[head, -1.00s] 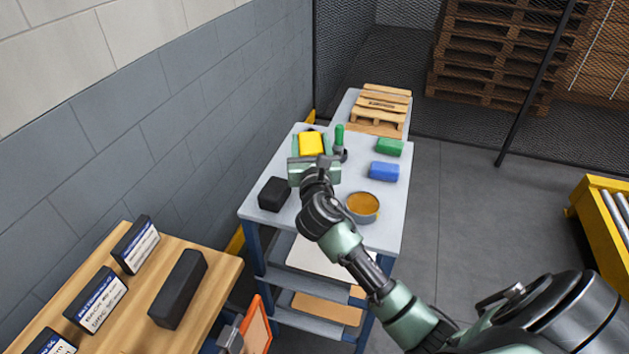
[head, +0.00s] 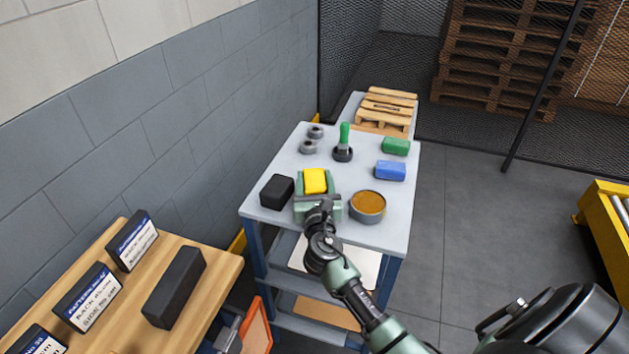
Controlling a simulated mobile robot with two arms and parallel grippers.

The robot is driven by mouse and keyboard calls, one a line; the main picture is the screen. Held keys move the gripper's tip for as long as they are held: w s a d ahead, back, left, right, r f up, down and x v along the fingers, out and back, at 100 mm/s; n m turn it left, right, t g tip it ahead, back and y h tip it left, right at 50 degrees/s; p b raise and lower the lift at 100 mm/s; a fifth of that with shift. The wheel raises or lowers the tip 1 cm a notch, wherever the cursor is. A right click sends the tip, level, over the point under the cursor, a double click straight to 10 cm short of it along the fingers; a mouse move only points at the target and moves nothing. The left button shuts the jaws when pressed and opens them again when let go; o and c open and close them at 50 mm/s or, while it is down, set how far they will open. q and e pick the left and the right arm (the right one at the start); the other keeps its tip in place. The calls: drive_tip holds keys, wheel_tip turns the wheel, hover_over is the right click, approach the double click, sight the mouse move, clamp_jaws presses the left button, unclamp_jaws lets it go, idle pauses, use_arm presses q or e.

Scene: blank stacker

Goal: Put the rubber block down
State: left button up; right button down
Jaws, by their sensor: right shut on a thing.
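A yellow block (head: 315,179) sits between the pale green fingers of my right gripper (head: 316,184), which is shut on it. The block is over the front part of the grey table (head: 283,228), between a black block (head: 277,192) on its left and a round tin with an orange-brown top (head: 367,206) on its right. I cannot tell whether the yellow block touches the table top. The gripper body hides its near side. My left gripper is not in view.
Farther back on the table are two grey rings (head: 309,147), a green-handled tool (head: 343,142), a green block (head: 396,145) and a blue block (head: 390,170). A wooden bench (head: 209,290) with boxes stands at the lower left. A block wall runs along the left.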

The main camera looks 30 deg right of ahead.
drive_tip(key=shift+f, duration=0.15)
drive_tip(key=c, duration=0.8)
unclamp_jaws()
drive_tip(key=shift+s+a, duration=0.1)
drive_tip(key=shift+s, duration=0.05)
drive_tip(key=b+v, duration=0.1)
drive_tip(key=v, duration=1)
drive_tip(key=shift+s+a, duration=0.15)
drive_tip(key=shift+s, duration=0.2)
